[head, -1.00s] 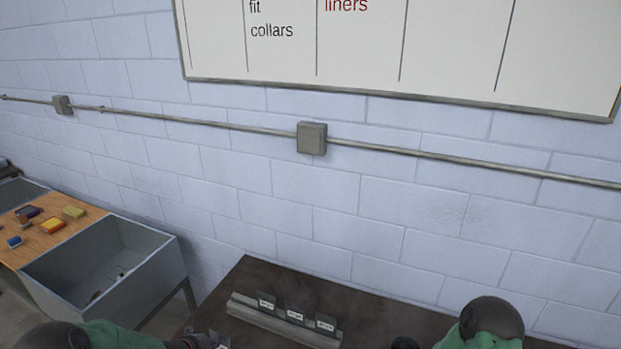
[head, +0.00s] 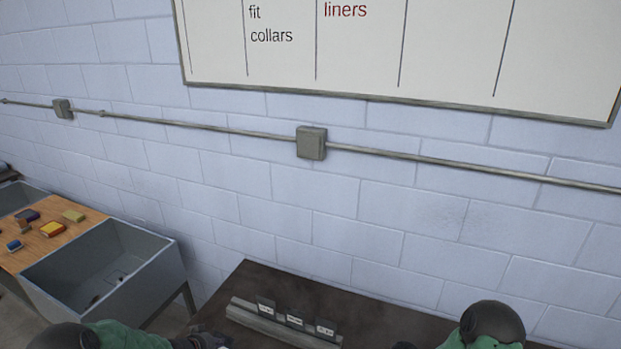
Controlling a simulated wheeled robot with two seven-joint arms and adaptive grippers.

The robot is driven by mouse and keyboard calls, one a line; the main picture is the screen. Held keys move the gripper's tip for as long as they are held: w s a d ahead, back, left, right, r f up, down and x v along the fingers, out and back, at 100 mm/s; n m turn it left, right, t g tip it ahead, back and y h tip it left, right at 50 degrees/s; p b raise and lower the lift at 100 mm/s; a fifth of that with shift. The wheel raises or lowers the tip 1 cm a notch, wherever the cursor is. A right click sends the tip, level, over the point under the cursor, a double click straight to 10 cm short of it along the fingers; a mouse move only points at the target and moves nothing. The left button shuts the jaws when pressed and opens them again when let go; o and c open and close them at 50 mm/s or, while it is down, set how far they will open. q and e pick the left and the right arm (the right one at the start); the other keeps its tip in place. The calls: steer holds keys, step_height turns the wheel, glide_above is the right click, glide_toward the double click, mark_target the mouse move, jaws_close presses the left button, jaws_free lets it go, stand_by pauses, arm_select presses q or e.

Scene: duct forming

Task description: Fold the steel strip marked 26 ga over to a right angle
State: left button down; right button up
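The labels are too small to read, so I cannot tell which is 26 ga. My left gripper (head: 212,341) is at the bottom edge, left of the rack and apart from the labelled pieces. A pale edge shows at its tip, cut off by the frame; its fingers are not clear. My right arm comes in at the bottom right, and its gripper (head: 403,346) barely shows at the edge.
A grey open bin (head: 165,262) stands left of the bench, beside a wooden top (head: 62,243) with several small coloured items. A block wall with a conduit and box (head: 311,143) rises behind the bench. The bench top right of the rack looks clear.

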arm_select(q)
steer(key=shift+w+d, duration=0.1)
steer(key=shift+w, duration=0.05)
steer(key=shift+w+d+f, duration=0.2)
steer(key=shift+w+f, duration=0.15)
steer(key=shift+w, duration=0.15)
stand_by(0.5)
